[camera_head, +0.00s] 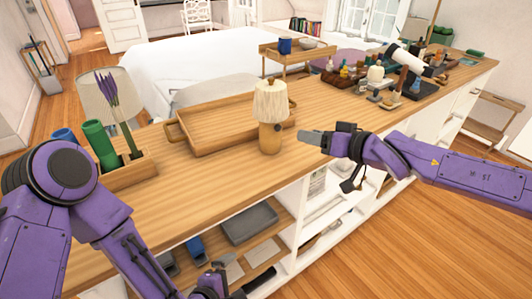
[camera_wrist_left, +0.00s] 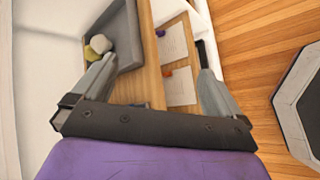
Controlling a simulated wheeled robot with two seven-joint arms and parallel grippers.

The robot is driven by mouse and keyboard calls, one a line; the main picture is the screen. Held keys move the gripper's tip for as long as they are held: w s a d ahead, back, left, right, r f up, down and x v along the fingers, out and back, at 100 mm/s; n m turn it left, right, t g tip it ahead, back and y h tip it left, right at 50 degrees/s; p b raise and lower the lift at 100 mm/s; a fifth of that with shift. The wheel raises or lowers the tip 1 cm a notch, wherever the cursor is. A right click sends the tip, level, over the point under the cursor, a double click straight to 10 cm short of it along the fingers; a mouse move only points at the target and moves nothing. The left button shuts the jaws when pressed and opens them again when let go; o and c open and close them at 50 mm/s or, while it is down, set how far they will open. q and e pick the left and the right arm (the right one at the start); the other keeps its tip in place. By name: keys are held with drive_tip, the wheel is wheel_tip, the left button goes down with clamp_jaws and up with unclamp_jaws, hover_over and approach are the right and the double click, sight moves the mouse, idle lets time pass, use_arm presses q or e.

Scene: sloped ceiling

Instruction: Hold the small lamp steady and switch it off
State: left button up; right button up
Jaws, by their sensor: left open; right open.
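The small lamp (camera_head: 270,104) stands upright on the wooden counter top, near its front edge. My left gripper (camera_head: 217,270) is low in front of the open shelves, well below the lamp. In the left wrist view its fingers (camera_wrist_left: 152,62) are spread, with nothing held between them.
A wooden tray (camera_head: 205,137) lies behind and left of the lamp. A planter box (camera_head: 135,174) with green cylinders stands at left. Bottles and a white telescope (camera_head: 405,56) crowd the right end. A grey bin (camera_head: 248,222) sits on the shelf below. The counter front before the lamp is clear.

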use_arm(q)
drive_tip(key=w+d+r+n+t+h, duration=0.2)
drive_tip(key=w+d+r+n, duration=0.15)
drive_tip(key=r, duration=0.45)
drive_tip(key=w+d+r+n+t+h, duration=0.25)
drive_tip(key=d+r, duration=0.25)
drive_tip(key=r, duration=0.3)
drive_tip(key=n+t+y, duration=0.4)
drive_tip(key=n+y, duration=0.1)
drive_tip(key=n, duration=0.4)
approach(268, 135)
drive_tip(key=x, duration=0.4)
drive_tip(key=shift+w+d+r, duration=0.15)
drive_tip(key=shift+w, duration=0.55)
drive_tip(key=x, duration=0.9)
drive_tip(key=shift+w, duration=0.25)
drive_tip(key=c, duration=1.3)
use_arm(e)
drive_tip(key=shift+c, duration=0.3)
clamp_jaws()
